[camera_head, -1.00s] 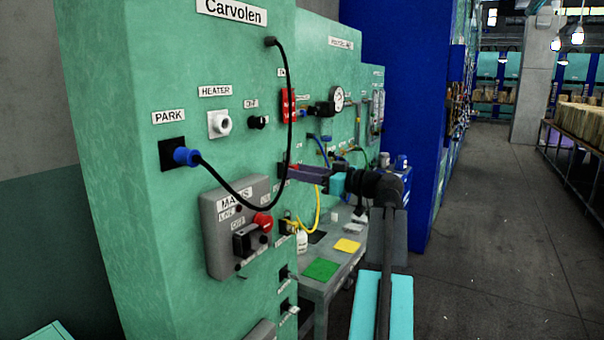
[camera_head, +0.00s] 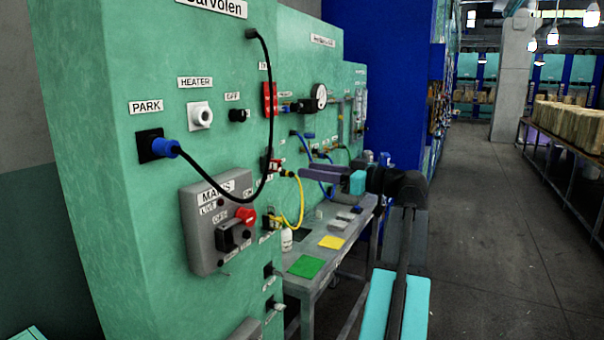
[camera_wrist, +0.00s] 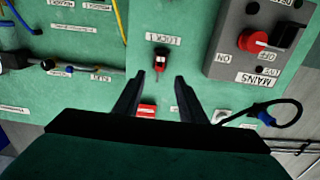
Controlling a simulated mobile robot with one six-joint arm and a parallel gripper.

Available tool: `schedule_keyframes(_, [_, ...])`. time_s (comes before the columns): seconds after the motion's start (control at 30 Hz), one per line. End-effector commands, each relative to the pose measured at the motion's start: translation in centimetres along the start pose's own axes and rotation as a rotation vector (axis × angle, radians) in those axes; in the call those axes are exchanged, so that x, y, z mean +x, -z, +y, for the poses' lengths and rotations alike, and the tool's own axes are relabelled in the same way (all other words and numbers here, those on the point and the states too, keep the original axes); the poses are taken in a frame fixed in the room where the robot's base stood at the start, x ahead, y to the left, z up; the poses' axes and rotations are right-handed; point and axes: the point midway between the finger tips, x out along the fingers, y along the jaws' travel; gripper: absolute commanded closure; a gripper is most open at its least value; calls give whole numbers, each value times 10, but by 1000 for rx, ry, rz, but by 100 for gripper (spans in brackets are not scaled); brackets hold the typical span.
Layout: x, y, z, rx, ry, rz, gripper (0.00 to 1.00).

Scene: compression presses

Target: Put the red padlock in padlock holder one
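The red padlock (camera_wrist: 159,63) is a small red piece at a black holder under the LOCK 1 label, seen upside down in the wrist view. It also shows as a small red-and-black spot (camera_head: 274,165) on the green panel in the head view. It appears to sit in padlock holder one (camera_wrist: 161,51), the black square mount; the exact seating is too small to tell. My gripper (camera_wrist: 155,82) is open and empty, its dark fingers spread, pointing at the panel. In the head view my gripper (camera_head: 302,173) is clear of the padlock, to its right.
The grey MAINS box (camera_head: 217,225) with a red knob is lower left. A black cable (camera_head: 271,120) loops from the PARK plug (camera_head: 160,147). A red block (camera_wrist: 147,111) is near my fingers. A grey table (camera_head: 325,263) with coloured squares stands below. Floor is free at right.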

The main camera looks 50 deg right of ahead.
Motion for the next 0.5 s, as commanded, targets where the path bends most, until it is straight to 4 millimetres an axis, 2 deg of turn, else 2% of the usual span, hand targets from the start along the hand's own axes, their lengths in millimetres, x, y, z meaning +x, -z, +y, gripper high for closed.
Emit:
schedule_keyframes(0.2, [-29,-1,1,0,-3,0,63])
schedule_keyframes(0.5, [-44,0,0,0,-1,1,63])
